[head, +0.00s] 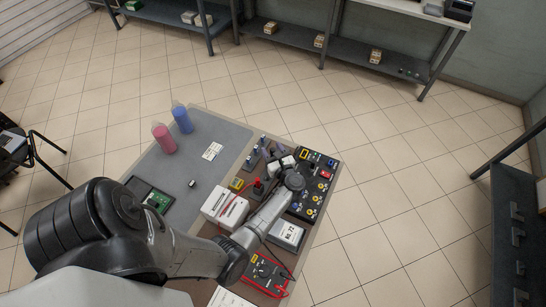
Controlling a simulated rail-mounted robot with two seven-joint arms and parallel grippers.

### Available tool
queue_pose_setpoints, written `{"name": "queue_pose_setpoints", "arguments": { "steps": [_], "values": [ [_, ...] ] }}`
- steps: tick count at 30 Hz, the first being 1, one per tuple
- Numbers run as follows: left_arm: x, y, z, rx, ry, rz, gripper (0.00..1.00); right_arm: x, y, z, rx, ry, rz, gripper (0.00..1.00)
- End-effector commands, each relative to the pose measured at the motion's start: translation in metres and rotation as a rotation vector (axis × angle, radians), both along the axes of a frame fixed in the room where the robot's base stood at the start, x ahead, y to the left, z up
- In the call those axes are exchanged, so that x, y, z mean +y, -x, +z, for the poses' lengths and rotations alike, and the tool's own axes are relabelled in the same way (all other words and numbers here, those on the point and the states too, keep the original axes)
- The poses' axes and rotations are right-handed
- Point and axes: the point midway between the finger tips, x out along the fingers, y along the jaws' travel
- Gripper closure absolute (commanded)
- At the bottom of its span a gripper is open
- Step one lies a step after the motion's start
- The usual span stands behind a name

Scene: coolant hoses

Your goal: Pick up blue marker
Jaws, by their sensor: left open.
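My left arm reaches in from the lower left across the table. Its gripper (280,166) is over the table's right part, beside a black panel, and is open. The fingertips are small and partly hidden by the wrist, and I see nothing clearly held between them. I cannot make out a blue marker for certain; small bluish and grey upright items (265,152) stand just left of the gripper. My right gripper is not in view.
A blue bottle (182,119) and a pink bottle (163,139) stand at the table's far left. A black panel (317,184) with knobs, a white box (225,208) and a red multimeter (266,272) crowd around my arm. The grey mat (190,158) is mostly clear.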

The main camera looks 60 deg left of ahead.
Motion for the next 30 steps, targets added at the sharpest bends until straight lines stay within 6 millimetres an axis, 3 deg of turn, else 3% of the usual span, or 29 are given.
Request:
{"name": "queue_pose_setpoints", "arguments": {
  "steps": [4,12,27,30],
  "values": [
    [0.0103,-0.0007,-0.0001,0.000,0.001,-0.001,0.48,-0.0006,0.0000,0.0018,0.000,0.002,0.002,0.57],
    [0.0120,-0.0006,-0.0004,0.000,0.001,-0.001,0.48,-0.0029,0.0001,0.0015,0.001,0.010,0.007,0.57],
    [0.0116,-0.0006,-0.0005,0.001,0.001,-0.001,0.95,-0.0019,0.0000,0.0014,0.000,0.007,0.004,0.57],
    [0.0117,-0.0006,-0.0004,0.001,0.001,-0.001,1.00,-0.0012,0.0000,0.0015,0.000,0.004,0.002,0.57]
  ]
}}
